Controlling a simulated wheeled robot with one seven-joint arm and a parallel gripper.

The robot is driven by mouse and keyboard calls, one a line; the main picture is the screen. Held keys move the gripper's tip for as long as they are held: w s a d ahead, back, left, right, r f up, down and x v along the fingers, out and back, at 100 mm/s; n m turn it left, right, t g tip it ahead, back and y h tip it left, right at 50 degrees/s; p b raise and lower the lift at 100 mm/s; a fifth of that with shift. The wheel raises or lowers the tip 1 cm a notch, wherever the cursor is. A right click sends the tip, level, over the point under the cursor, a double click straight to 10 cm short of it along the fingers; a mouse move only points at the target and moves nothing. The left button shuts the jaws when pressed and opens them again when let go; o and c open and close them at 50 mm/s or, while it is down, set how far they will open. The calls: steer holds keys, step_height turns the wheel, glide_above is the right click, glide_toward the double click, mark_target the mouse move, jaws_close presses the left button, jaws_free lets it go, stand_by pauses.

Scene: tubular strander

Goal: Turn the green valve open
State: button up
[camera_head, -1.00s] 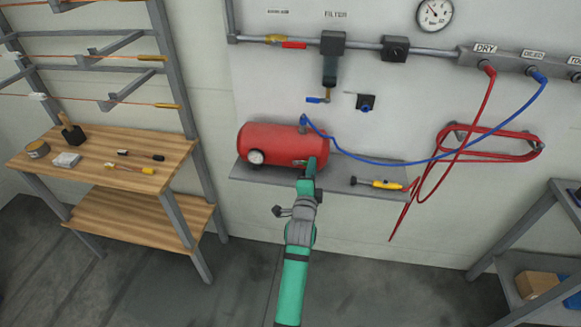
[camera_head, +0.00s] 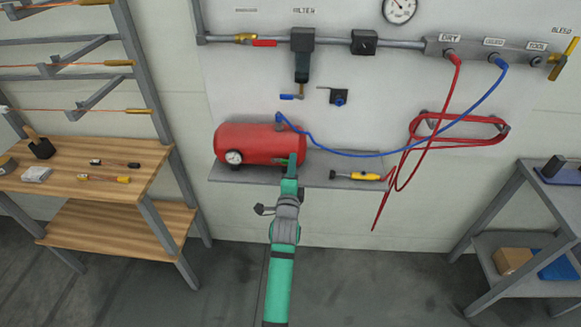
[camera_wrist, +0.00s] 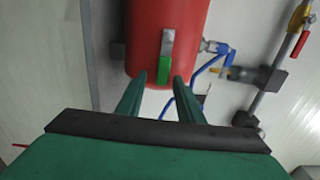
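The red tank (camera_head: 255,143) lies on a grey wall shelf; it fills the upper middle of the wrist view (camera_wrist: 185,25). In the wrist view the green valve handle (camera_wrist: 164,70) sits at the near end of the tank, below a grey piece (camera_wrist: 167,45). My gripper (camera_wrist: 159,80) is open, one finger left and one right of the green handle. I cannot tell whether either finger touches it. In the head view my gripper (camera_head: 291,160) is at the tank's right end and largely hides the valve.
A blue hose (camera_head: 350,154) runs from the tank top to the manifold (camera_head: 500,55). A yellow tool (camera_head: 365,177) lies on the shelf (camera_head: 320,173) to the right. A pipe with a red-handled valve (camera_head: 263,43) is above. A wooden bench (camera_head: 95,165) stands left, a grey rack (camera_head: 500,200) right.

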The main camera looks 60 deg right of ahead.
steer(key=shift+w+a, duration=0.1)
steer(key=shift+w, duration=0.05)
steer(key=shift+a, duration=0.1)
steer(key=v, duration=1)
steer(key=shift+s+a, duration=0.25)
stand_by(0.6)
steer(key=a+f+n+t+y, duration=0.45)
steer(key=a+n, duration=0.55)
steer(key=a, duration=0.3)
steer(key=a+f+n+t+y, duration=0.45)
steer(key=a+n, duration=0.55)
steer(key=a, duration=0.3)
steer(key=s+a+n+y, duration=0.2)
steer(key=s+a, duration=0.3)
steer(key=a, duration=0.4)
steer(key=s+a+n+y, duration=0.3)
steer(key=s+a+n, duration=0.2)
steer(key=a, duration=0.4)
steer(key=s+a+n+g+y, duration=0.1)
steer(key=s+a+n+y, duration=0.1)
steer(key=s+a+n, duration=0.2)
steer(key=s+a, duration=0.3)
steer(key=a, duration=0.2)
steer(key=shift+r, duration=0.35)
